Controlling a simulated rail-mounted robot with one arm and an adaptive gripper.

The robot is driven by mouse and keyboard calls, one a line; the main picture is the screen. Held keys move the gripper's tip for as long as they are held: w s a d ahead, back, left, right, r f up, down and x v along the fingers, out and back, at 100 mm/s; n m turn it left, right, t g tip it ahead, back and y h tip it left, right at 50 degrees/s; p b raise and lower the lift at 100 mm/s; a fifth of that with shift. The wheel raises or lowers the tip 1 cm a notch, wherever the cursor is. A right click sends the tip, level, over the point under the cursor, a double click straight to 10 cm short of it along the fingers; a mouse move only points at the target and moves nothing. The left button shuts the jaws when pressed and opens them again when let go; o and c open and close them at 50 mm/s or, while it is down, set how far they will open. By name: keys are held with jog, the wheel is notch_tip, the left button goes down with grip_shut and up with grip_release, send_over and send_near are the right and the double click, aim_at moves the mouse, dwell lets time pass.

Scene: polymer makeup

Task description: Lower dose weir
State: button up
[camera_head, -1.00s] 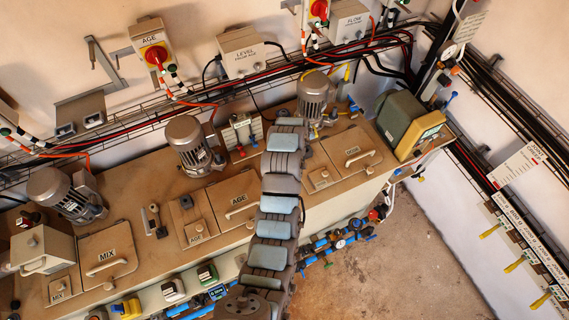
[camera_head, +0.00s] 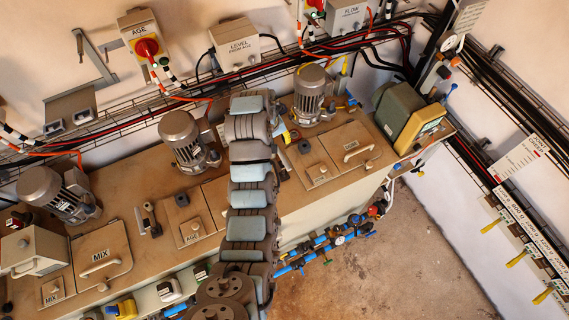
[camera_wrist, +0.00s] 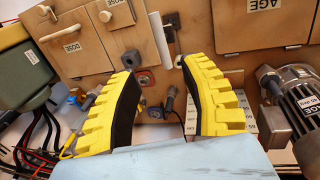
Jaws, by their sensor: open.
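My gripper (camera_wrist: 158,65) is open in the wrist view, its two yellow ribbed fingers with dark inner pads apart and nothing held between them. A dark lever with a round knob (camera_wrist: 170,95) shows in the gap between the fingers, behind the tips. A pale upright plate (camera_wrist: 163,40) with a dark part (camera_wrist: 172,18) beside it stands just past the fingertips, between the DOSE and AGE lids; I cannot tell for sure which piece is the dose weir. The DOSE lid (camera_wrist: 88,62) is left of the fingers. In the head view my arm hides this area.
An AGE motor (camera_wrist: 300,105) lies close on the right in the wrist view. A green-grey pump housing (camera_wrist: 22,75) and cables are at left. In the head view, motors (camera_head: 185,140) (camera_head: 312,92), wall boxes (camera_head: 235,47) and a cable tray crowd the back of the tan tank top.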

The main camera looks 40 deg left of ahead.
jog(key=b, duration=0.6)
send_over(284, 160)
jog(key=s, duration=0.1)
notch_tip(284, 160, down, 6)
jog(key=shift+w+d+f+p, duration=0.15)
jog(key=shift+f+p, duration=0.35)
jog(key=shift+f, duration=0.85)
jog(key=shift+w+a+f+p, duration=0.15)
jog(key=shift+f+p, duration=0.4)
jog(key=shift+f, duration=0.85)
jog(key=shift+w+d+f+p, duration=0.2)
jog(key=shift+f+p, duration=0.3)
jog(key=shift+f, duration=0.85)
jog(key=shift+a, duration=0.1)
grip_shut()
